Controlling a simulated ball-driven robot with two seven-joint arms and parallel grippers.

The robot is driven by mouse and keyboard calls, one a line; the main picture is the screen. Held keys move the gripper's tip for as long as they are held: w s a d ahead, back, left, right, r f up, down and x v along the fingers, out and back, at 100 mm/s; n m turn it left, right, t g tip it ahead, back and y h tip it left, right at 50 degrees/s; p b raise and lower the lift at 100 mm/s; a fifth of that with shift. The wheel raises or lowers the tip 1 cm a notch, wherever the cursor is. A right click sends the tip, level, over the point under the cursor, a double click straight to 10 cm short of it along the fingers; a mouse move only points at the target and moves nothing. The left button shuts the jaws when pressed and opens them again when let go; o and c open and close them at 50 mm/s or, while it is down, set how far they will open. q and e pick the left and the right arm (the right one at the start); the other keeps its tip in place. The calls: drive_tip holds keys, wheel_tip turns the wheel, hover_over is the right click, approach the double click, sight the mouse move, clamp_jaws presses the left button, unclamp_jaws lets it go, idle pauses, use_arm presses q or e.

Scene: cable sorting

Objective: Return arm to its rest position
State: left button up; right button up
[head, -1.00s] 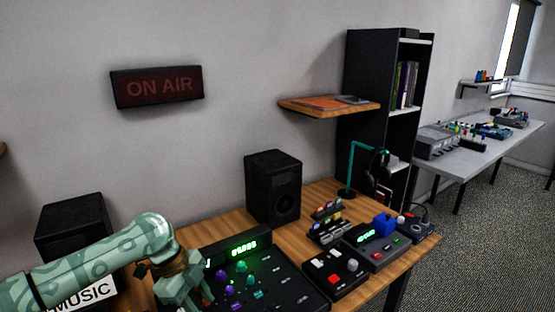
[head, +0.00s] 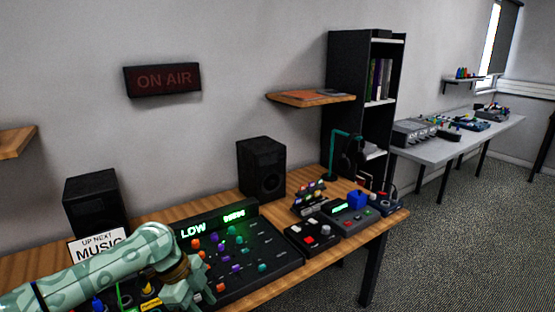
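My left arm comes in from the lower left, and its gripper (head: 185,295) hangs at the lower edge of the head view, in front of the left part of the black mixing console (head: 262,262). The fingers are small and partly cut off, so I cannot tell if they are open or shut. No cable is clearly seen in them. The console has colored knobs and a green lit display reading "LOW" at its left. My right arm and gripper are not in view.
The wooden desk (head: 222,204) holds two black speakers (head: 262,168) (head: 95,203), an "UP NEXT MUSIC" sign (head: 97,246), a red-button box (head: 311,236) and a teal headphone stand (head: 333,160). A wall shelf (head: 310,98) juts out above. Carpet (head: 450,235) is open at the right.

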use_arm(q)
wheel_tip(320, 180, down, 18)
drive_tip(key=s+a+n+t, duration=0.2)
drive_tip(key=n, duration=0.5)
drive_tip(key=s+a+f+n+t+y, duration=0.1)
drive_tip(key=s+a+f+n, duration=0.15)
drive_tip(key=s+f, duration=0.35)
drive_tip(key=s+a+f+n+y, duration=0.1)
drive_tip(key=s+f+n, duration=0.25)
drive_tip(key=f, duration=0.45)
drive_tip(key=s+a+f+n+y, duration=0.1)
drive_tip(key=s+f, duration=0.4)
drive_tip(key=s, duration=0.4)
drive_tip(key=s+a+f+n+y, duration=0.15)
drive_tip(key=s+f, duration=0.25)
drive_tip(key=s, duration=0.4)
drive_tip(key=s+f+n+g, duration=0.1)
drive_tip(key=s+f+g, duration=0.1)
drive_tip(key=s, duration=2.1)
drive_tip(key=shift+s+a+f, duration=0.3)
drive_tip(key=shift+f, duration=0.4)
